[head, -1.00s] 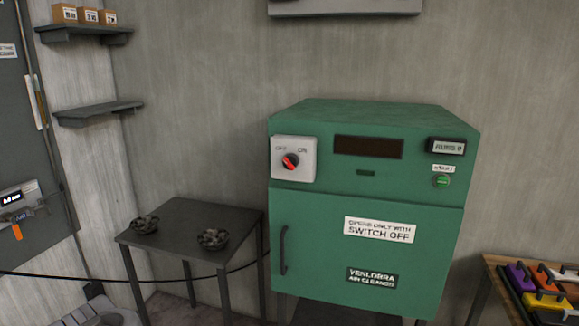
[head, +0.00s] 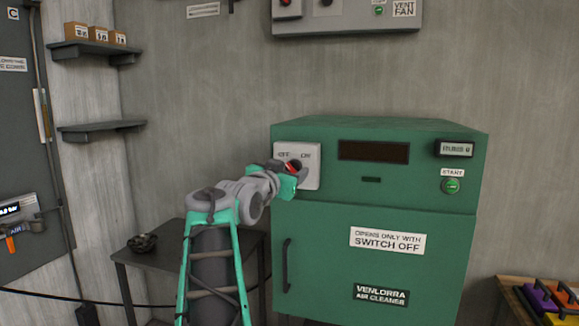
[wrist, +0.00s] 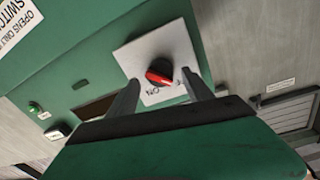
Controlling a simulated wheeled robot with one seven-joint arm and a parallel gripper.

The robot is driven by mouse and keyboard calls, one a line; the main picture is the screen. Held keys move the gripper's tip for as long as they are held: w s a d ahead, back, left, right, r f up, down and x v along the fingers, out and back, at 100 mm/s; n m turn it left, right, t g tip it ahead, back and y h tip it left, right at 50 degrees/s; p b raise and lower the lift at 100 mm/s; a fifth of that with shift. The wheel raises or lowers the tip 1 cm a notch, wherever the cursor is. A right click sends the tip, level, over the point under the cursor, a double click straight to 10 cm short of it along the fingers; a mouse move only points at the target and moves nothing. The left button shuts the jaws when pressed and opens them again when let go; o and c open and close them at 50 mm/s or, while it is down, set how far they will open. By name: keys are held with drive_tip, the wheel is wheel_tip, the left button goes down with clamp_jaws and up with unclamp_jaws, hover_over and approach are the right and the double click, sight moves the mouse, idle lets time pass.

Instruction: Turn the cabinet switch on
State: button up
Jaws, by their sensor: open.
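The green cabinet (head: 375,235) stands against the wall. Its switch is a round black knob with a red bar (wrist: 160,73) on a white plate (head: 312,172), marked OFF at left and ON at right in the head view. My gripper (head: 293,168) is at the plate and covers part of the knob there. In the wrist view my gripper (wrist: 160,80) is open, with one finger on each side of the knob. Whether the fingers touch it I cannot tell. The red bar slants, its lower right end near the partly hidden OFF letters in the wrist view.
A green start button (head: 450,186) and small display are at the cabinet's right. The door handle (head: 287,265) is below the switch. Another panel (head: 345,22) hangs above.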

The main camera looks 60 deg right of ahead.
drive_tip(key=shift+d, duration=0.45)
clamp_jaws()
idle(0.3)
